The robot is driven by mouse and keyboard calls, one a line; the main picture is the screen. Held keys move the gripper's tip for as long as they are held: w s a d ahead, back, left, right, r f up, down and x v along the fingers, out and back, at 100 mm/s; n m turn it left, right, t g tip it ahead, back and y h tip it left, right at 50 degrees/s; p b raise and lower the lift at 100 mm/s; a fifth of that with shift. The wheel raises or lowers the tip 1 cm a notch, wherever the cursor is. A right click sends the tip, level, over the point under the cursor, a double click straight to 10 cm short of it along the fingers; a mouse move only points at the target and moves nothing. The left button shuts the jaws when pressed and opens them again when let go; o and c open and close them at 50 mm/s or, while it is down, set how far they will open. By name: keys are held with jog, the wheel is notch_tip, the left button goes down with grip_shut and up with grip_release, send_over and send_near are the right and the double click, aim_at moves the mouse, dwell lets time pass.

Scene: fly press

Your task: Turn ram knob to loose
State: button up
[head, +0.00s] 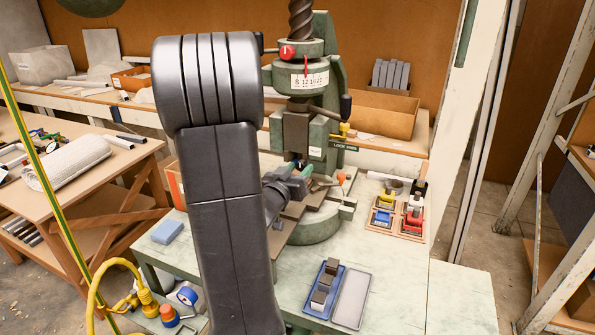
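The green fly press (330,130) stands on the pale bench in the middle of the head view. A red round knob (287,52) with a white mark sits on its upper collar, above a white number scale (308,81) with a red pointer. The dark ram (295,131) hangs below. I cannot tell which part is the ram knob; no loose marking is readable. My gripper (301,178) is low at the press, near the foot of the ram. Its fingertips are small and partly lost against the press, so its opening and any contact are unclear.
My arm hides part of the press's left side. A blue tray with grey blocks (322,288) and an empty grey tray (352,297) lie in front. Wooden holders with coloured pieces (383,215) stand right of the press. The bench's front right is clear.

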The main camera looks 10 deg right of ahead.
jog(key=c, duration=0.7)
jog(key=n+p, duration=0.1)
jog(key=n, duration=0.3)
jog(key=shift+n+p, duration=0.35)
jog(key=shift+n, duration=0.05)
jog(key=n+p, duration=0.1)
jog(key=n, duration=0.3)
jog(key=shift+n, duration=0.3)
jog(key=n+p, duration=0.1)
jog(key=n, duration=0.3)
jog(key=shift+s+d+n+t, duration=0.1)
jog(key=shift+n+t, duration=0.3)
jog(key=shift+n+p, duration=0.75)
jog(key=shift+n, duration=1.35)
